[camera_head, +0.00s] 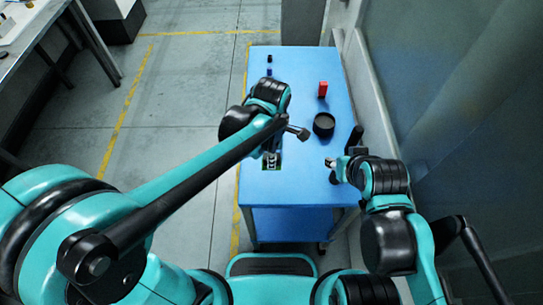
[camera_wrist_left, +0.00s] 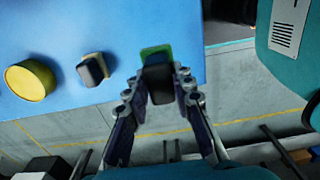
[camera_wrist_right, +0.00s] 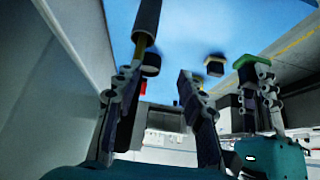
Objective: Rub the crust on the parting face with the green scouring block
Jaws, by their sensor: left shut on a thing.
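My left gripper (camera_head: 271,155) is over the near left part of the table, shut on the scouring block. In the left wrist view the block's green face (camera_wrist_left: 155,51) shows beyond the fingers and its dark body (camera_wrist_left: 158,82) sits between them. The green also shows in the right wrist view (camera_wrist_right: 250,61). A small dark block with a tan side (camera_wrist_left: 92,70) stands apart from the held block; it also shows in the head view (camera_head: 298,132). I cannot tell whether the tan is the crust on the parting face. My right gripper (camera_wrist_right: 160,88) has its fingers apart, empty.
A round dark container (camera_head: 324,124) stands on the blue table (camera_head: 300,210), with a red block (camera_head: 322,88) beyond it. A dark handle with a tan shaft (camera_wrist_right: 147,20) is by my right gripper. The front is clear.

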